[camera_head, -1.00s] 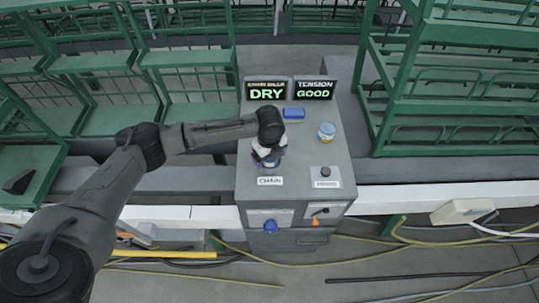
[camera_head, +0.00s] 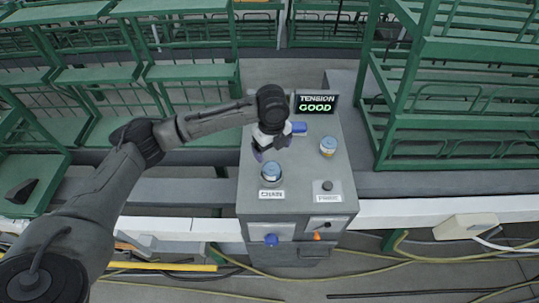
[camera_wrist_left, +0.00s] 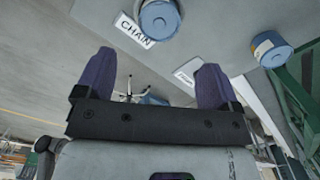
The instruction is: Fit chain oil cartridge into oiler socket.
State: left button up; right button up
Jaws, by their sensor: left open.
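A blue-topped cartridge (camera_head: 271,173) stands in the dark ring of the socket by the CHAIN label (camera_head: 271,194) on the grey console. It also shows at the top of the left wrist view (camera_wrist_left: 160,18). I cannot tell how deep it sits. My left gripper (camera_head: 270,149) is open and empty, apart from the cartridge and behind it. Its two purple fingers (camera_wrist_left: 153,78) show spread in the left wrist view. The chain oil display is hidden behind my left arm. My right gripper is not in view.
A second cartridge (camera_head: 328,146) with a yellowish band stands on the console's right. A black knob (camera_head: 327,185) sits above the front right label. The TENSION display (camera_head: 315,103) reads GOOD. A blue object (camera_head: 299,128) lies behind my gripper. Green racks (camera_head: 450,90) stand at the right.

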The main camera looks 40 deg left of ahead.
pick_arm(q)
jog(key=shift+n+t+h, duration=0.3)
jog(key=shift+n+h, duration=0.1)
jog(key=shift+n, duration=0.3)
jog(key=s+d+f, duration=0.1)
jog(key=d+f, duration=0.1)
jog(key=d, duration=0.1)
jog(key=s+d+f, duration=0.2)
jog(key=f, duration=0.1)
jog(key=s+d+f, duration=0.1)
jog(key=d+f, duration=0.1)
jog(key=d, duration=0.1)
jog(key=shift+s+d+f, duration=0.2)
jog(key=shift+s+d, duration=0.15)
jog(key=shift+s, duration=0.05)
jog(key=s+d+f+n+t+h, duration=0.1)
jog(key=s+d+f+n+h, duration=0.1)
jog(key=s+d+f+n, duration=0.4)
jog(key=s+a+f+n+t+y, duration=0.1)
jog(key=s+n, duration=0.4)
jog(key=s, duration=0.5)
jog(key=s+a+n+t+y, duration=0.1)
jog(key=s+a+n, duration=0.1)
jog(key=s+n, duration=0.4)
jog(key=s, duration=0.3)
jog(key=shift+s+a+f+y, duration=0.3)
jog(key=shift+s+a+f, duration=0.1)
notch_tip(320, 180, up, 22)
jog(key=p, duration=2.2)
jog(key=shift+r, duration=0.25)
